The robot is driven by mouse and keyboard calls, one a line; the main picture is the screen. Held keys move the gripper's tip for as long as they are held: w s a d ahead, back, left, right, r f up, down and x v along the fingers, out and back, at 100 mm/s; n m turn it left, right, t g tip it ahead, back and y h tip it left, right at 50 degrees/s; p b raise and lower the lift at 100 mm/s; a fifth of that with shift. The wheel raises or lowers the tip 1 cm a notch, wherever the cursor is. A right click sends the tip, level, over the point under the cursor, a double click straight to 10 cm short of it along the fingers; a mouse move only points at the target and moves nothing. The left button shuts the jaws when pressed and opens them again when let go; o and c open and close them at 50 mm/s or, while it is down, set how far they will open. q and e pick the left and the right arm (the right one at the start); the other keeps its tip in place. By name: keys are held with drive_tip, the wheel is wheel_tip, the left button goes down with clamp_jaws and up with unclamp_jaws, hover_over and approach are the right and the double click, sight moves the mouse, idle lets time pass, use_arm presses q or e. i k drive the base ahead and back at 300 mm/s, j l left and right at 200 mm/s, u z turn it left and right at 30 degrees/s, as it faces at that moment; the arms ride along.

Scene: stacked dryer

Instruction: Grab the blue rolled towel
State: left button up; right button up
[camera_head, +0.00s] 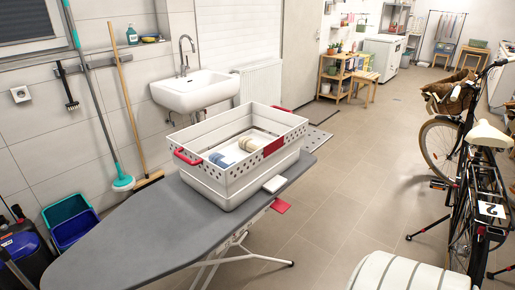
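The blue rolled towel (218,159) lies inside a white perforated basket (225,190) with red handles. It is small in view, near the basket's left inner side, and its lower part is hard to make out. A cream rolled item (248,144) lies to its right in the same basket. The basket stands on a grey ironing board (130,232). Neither of my grippers is in view.
A white sink (195,92) is on the wall behind the basket. Blue and green bins (72,228) stand left of the board. A bicycle (470,180) stands at the right. A rounded white striped object (408,274) fills the bottom right. Tiled floor (335,205) is open between board and bicycle.

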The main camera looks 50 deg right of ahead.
sight(221, 160)
drive_tip(key=z, duration=1.35)
drive_tip(key=i+l+u, duration=0.25)
drive_tip(key=i, duration=0.2)
